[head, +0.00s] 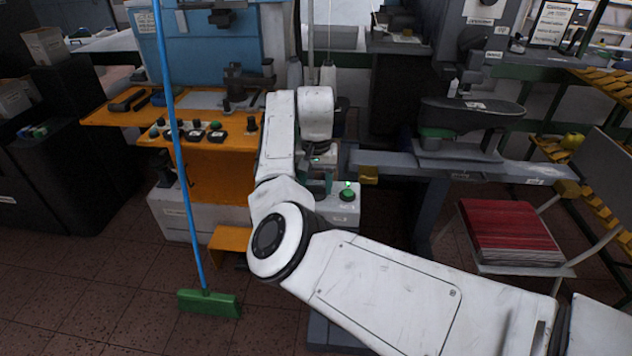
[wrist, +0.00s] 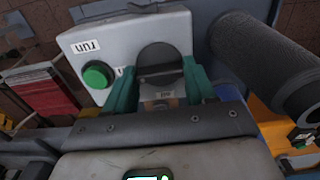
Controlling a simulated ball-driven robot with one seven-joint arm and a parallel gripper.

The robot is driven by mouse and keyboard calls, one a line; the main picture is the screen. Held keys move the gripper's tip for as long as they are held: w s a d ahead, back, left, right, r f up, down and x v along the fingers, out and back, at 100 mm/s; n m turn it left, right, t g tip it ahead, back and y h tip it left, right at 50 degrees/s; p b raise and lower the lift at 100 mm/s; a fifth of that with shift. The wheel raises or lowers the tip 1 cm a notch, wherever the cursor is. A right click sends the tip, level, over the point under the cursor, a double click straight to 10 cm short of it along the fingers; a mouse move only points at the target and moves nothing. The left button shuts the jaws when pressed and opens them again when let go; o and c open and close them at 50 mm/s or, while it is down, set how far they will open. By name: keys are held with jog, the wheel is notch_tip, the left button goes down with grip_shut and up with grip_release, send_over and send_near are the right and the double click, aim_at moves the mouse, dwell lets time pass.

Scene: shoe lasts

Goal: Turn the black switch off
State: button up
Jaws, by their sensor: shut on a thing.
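The black switch (wrist: 160,60) is a round dark knob on the face of a light grey control box (wrist: 72,42) in the wrist view. My gripper (wrist: 161,76) is shut on it, with one teal finger on each side. In the head view my arm mostly hides the switch. There the gripper (head: 322,178) is at the grey box (head: 346,222), left of the green button. The switch's exact angle is hard to read.
A round green button (wrist: 96,75), also in the head view (head: 347,194), sits beside the switch. A dark cylinder (wrist: 262,58) is close on the right in the wrist view. An orange bench (head: 225,142) stands left, a red stack (head: 508,232) right. A green broom (head: 208,303) stands on the floor.

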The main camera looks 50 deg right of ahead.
aim_at(316, 186)
jog(key=n+p, duration=0.1)
jog(key=p, duration=0.1)
jog(key=n+p, duration=0.2)
jog(key=shift+s+r, duration=0.1)
jog(key=shift+r, duration=0.25)
jog(key=n+p, duration=0.5)
jog(key=shift+f+n, duration=0.1)
jog(key=shift+n, duration=0.2)
jog(key=n+p, duration=0.3)
jog(key=n, duration=0.1)
jog(key=shift+n, duration=0.3)
jog(key=n, duration=0.4)
jog(key=shift+w+f+p, duration=0.15)
jog(key=shift+w+p, duration=0.05)
jog(key=shift+p, duration=0.2)
jog(key=shift+n, duration=0.3)
jog(key=o, duration=1)
jog(key=shift+o, duration=0.2)
notch_tip(316, 186, up, 11)
jog(key=b, duration=0.1)
jog(key=shift+f+b, duration=0.15)
jog(key=shift+b, duration=0.25)
